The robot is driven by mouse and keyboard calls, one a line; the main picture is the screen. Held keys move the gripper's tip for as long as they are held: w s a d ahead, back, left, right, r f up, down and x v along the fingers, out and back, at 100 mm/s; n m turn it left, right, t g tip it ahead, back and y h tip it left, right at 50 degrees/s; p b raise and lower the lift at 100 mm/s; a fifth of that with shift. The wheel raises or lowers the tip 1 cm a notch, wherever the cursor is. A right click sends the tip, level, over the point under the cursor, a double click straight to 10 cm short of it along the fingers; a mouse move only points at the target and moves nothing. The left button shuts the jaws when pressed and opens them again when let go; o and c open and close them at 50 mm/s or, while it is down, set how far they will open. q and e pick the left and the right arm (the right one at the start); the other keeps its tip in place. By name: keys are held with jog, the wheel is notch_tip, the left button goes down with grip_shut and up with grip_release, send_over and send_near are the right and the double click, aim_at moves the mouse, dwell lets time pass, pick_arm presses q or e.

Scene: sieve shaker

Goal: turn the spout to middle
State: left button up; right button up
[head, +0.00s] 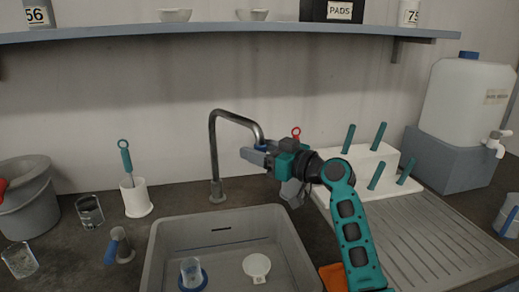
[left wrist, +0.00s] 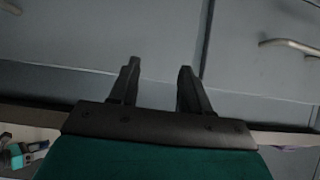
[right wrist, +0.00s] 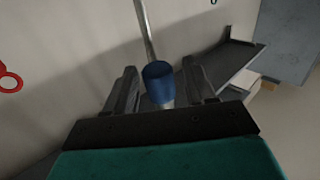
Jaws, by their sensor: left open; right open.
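The grey metal spout (head: 213,150) rises behind the sink (head: 160,250), bends over, and its end points toward the right and front. A blue collar (right wrist: 158,82) sits near its end. My right gripper (head: 254,153) is at the spout's end. In the right wrist view my right gripper's fingers (right wrist: 160,88) stand apart on either side of the collar, with gaps visible. In the head view the gripper partly hides the spout's end. My left gripper (left wrist: 155,88) is open and empty in front of grey drawers, and is outside the head view.
The sink holds a glass (head: 191,270) and a white round piece (head: 257,266). A white peg rack (head: 360,165) with teal pegs stands to the right, near the ribbed drainboard (head: 440,240).

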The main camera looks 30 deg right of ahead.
jog(key=shift+c, duration=0.4)
grip_shut()
